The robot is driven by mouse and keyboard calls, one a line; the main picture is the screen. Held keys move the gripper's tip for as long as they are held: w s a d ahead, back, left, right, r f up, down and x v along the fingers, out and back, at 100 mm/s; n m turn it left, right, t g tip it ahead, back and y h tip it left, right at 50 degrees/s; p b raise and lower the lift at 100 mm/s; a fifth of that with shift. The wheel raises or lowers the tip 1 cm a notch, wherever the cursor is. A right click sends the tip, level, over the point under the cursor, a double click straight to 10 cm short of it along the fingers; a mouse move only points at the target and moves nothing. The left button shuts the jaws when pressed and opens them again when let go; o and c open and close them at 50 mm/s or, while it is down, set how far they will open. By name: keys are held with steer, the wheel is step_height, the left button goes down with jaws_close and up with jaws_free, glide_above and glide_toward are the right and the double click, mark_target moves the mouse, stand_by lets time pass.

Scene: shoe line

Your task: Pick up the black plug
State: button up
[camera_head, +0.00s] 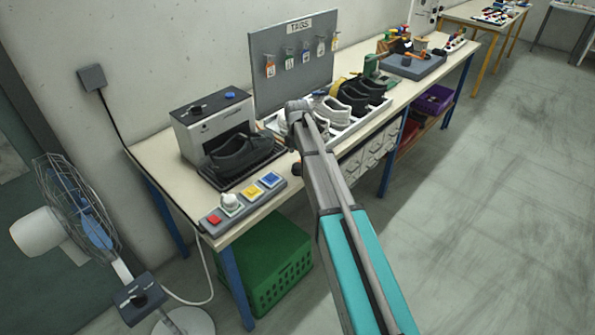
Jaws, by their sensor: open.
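A dark grey square fitting (91,77) is on the wall at the upper left, with a black cord (112,116) hanging from it to the workbench. I cannot make out a separate black plug there; the fitting may be the plug or its socket. My arm reaches up from the bottom right over the bench. My gripper (297,167) is a small dark shape below the wrist, partly hidden by my arm, open, with nothing seen in it. It is well to the right of the fitting and apart from it.
The workbench (160,166) holds a grey machine (213,125) with a black shoe, a button panel (243,198), a tag board (292,62) and a shoe tray. A fan (82,222) stands at the left, a green crate (270,265) below. Floor at right is clear.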

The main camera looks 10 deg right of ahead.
mark_target(298, 164)
steer(key=shift+f+b, duration=1.75)
steer(key=shift+f, duration=0.3)
steer(key=c, duration=1.2)
steer(key=shift+r, duration=0.15)
steer(key=shift+c, duration=0.2)
steer(key=shift+r+p, duration=0.9)
steer(key=shift+p, duration=0.15)
steer(key=s+a+r+p, duration=0.3)
steer(key=s+r+p, duration=0.8)
steer(key=s, duration=0.2)
steer(key=shift+s+a, duration=0.15)
steer(key=shift+s, duration=0.2)
